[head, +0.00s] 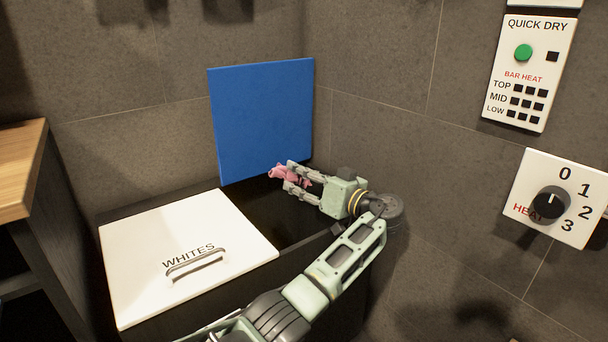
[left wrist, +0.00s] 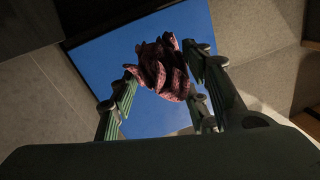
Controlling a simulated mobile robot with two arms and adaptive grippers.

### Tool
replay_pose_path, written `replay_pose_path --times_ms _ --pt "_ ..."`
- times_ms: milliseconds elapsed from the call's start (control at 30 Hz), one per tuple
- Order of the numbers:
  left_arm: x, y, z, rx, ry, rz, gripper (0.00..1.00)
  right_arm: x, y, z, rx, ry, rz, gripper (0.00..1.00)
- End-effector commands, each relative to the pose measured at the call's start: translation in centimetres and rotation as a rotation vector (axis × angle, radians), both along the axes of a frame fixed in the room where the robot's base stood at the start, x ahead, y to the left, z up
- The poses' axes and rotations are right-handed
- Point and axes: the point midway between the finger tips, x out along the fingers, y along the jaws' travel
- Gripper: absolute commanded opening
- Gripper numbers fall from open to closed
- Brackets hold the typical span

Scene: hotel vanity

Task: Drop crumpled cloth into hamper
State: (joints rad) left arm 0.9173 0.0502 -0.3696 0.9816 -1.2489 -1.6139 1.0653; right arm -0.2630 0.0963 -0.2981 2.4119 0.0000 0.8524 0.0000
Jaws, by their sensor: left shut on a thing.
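A crumpled pink cloth (head: 281,174) is held in my left gripper (head: 288,177), which is shut on it. In the left wrist view the cloth (left wrist: 163,68) is bunched between the fingertips of my left gripper (left wrist: 165,75). The dark hamper (head: 277,207) has two compartments. Its right compartment is open, with a blue lid (head: 262,115) standing up behind it. The left compartment is covered by a white lid (head: 185,255) marked WHITES. The gripper and cloth are over the open compartment, in front of the blue lid. My right gripper is not in view.
A wooden-topped cabinet (head: 22,165) stands at the left edge. On the right wall are a QUICK DRY panel (head: 528,70) and a heat dial (head: 552,202). The white lid has a raised metal handle (head: 195,265). Tiled walls close in behind and to the right of the hamper.

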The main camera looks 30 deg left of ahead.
Motion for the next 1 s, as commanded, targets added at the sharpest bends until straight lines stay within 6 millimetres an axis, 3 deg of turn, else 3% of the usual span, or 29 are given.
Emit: replay_pose_path --times_ms 67,100,333,733,1000 --pt "0.0 0.0 0.1 0.000 0.000 0.000 0.22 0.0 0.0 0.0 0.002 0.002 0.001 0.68" --pt "0.0 0.0 0.1 0.000 0.000 0.000 0.46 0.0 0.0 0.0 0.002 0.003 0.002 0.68" --pt "0.0 0.0 0.1 0.000 0.000 0.000 0.66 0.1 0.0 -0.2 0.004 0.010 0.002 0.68" --pt "-0.1 -0.7 0.0 0.000 0.000 -0.002 0.66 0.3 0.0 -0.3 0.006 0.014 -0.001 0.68" --pt "-1.3 -5.8 0.0 -0.003 0.001 -0.003 0.66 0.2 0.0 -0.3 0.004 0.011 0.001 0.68"
